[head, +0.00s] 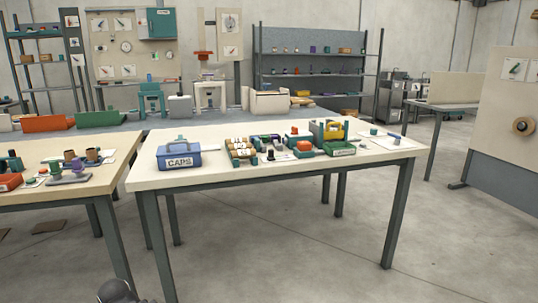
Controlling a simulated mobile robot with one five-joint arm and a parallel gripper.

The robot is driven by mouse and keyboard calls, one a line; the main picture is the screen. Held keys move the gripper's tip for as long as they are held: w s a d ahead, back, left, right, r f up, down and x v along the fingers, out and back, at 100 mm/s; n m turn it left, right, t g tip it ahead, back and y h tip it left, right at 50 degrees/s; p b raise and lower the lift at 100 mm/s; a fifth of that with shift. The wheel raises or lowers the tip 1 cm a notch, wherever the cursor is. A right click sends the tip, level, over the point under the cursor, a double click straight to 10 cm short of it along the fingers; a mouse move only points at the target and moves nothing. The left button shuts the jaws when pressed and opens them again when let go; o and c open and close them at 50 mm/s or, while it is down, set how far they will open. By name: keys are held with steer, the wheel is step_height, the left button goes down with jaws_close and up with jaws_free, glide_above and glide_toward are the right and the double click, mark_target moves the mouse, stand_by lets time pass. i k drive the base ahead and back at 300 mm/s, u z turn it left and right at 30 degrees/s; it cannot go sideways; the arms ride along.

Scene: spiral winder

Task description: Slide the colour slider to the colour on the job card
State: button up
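No colour slider can be made out for certain at this distance. Several small pictured cards hang on the back wall board (103,73), too small to read, and I cannot tell if one is the job card. A white sheet (395,143) lies flat at the right of the middle table. A yellow and grey device (330,130) stands on that table, its details too small to tell. A dark rounded part at the bottom left edge may be mine; my gripper's fingers do not show.
The middle table (160,182) carries a blue CAPS box (179,157), a green bin (339,149) and several small parts. A wooden-topped table (50,191) stands at left. A panel (505,115) stands at right. Floor (290,260) in front is clear.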

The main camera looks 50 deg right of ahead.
mark_target(271, 157)
steer(key=z, duration=0.15)
steer(key=i, duration=0.95)
steer(key=u, duration=0.1)
